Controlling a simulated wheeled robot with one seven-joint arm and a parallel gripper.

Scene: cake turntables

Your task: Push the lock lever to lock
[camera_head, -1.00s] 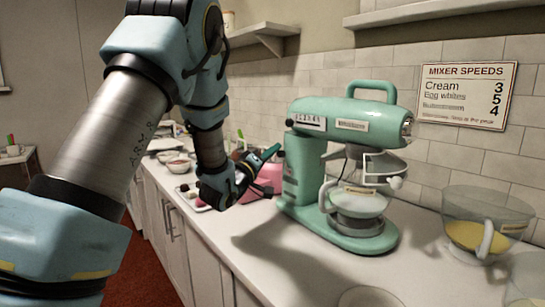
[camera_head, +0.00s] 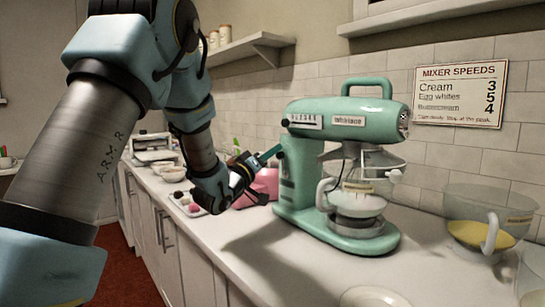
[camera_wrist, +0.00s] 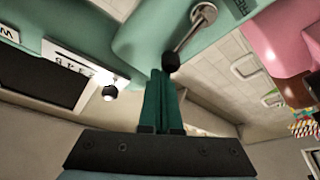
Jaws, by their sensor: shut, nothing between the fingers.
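The green stand mixer (camera_head: 300,165) stands on the counter with its head level above a glass bowl (camera_head: 352,200). In the wrist view a metal lever (camera_wrist: 190,33) with a black ball knob (camera_wrist: 171,62) sticks out of the mixer's green body (camera_wrist: 150,30). A second, smaller dark knob (camera_wrist: 109,92) is beside the labelled panel. My gripper (camera_head: 277,152) is at the mixer's rear left side. Its teal fingers (camera_wrist: 160,74) are shut and empty, with their tips right by the black ball knob. I cannot tell whether they touch it.
A pink object (camera_head: 264,184) and a tray of small items (camera_head: 186,203) are behind my gripper. A clear bowl of yellow mix (camera_head: 480,233) stands to the right. A pale bowl (camera_head: 372,298) is at the counter's front.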

